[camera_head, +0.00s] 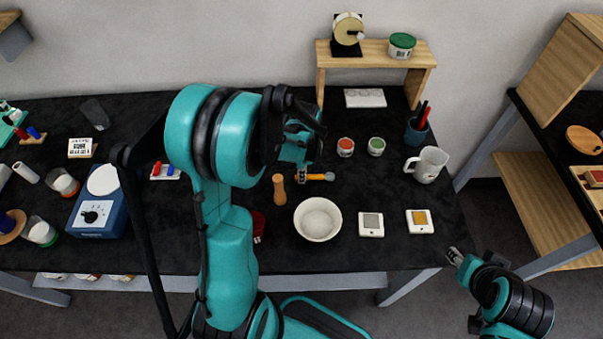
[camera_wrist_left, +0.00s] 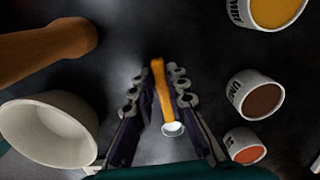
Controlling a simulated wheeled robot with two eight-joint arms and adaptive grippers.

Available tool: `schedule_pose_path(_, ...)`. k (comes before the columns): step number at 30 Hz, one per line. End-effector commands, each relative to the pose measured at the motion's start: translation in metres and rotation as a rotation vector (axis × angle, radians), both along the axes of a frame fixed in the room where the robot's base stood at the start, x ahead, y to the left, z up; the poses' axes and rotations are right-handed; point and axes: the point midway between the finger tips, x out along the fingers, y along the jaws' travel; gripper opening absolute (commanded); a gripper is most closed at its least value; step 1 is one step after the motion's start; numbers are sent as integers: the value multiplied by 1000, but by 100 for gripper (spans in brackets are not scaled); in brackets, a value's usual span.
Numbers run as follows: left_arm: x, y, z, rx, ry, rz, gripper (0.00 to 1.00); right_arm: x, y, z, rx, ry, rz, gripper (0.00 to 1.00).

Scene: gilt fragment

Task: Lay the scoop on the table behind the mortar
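The scoop (camera_head: 327,177) has an orange handle and lies behind the white mortar (camera_head: 318,219), close to the tabletop. In the left wrist view the scoop (camera_wrist_left: 160,85) is between the two fingers of my left gripper (camera_wrist_left: 159,82), its pale bowl toward the camera. A narrow gap shows beside the handle, so the fingers look parted. In that view the mortar (camera_wrist_left: 48,130) is at the lower left. My left arm hides part of the table in the head view. My right gripper (camera_head: 456,257) is off the table's front right, away from the scoop; its fingers are too small to judge.
Red (camera_head: 345,147) and green (camera_head: 377,146) jars are behind the scoop. Two white square dishes (camera_head: 371,224) (camera_head: 419,221) lie right of the mortar. A wooden shelf (camera_head: 375,50) stands at the back.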

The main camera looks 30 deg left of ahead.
Motion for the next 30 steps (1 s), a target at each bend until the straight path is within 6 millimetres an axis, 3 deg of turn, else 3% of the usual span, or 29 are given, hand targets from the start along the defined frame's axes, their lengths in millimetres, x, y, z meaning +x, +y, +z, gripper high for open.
schedule_pose_path(2,0,0,0,0,0,0,34,0,0,0,0,0,0,40)
schedule_pose_path(14,0,0,8,0,0,0,34,0,0,6,0,0,0,40)
schedule_pose_path(24,0,-3,79,0,0,-1,34,0,0,30,0,0,0,40)
schedule_pose_path(30,1,-4,112,0,0,0,34,0,0,39,0,0,0,40)
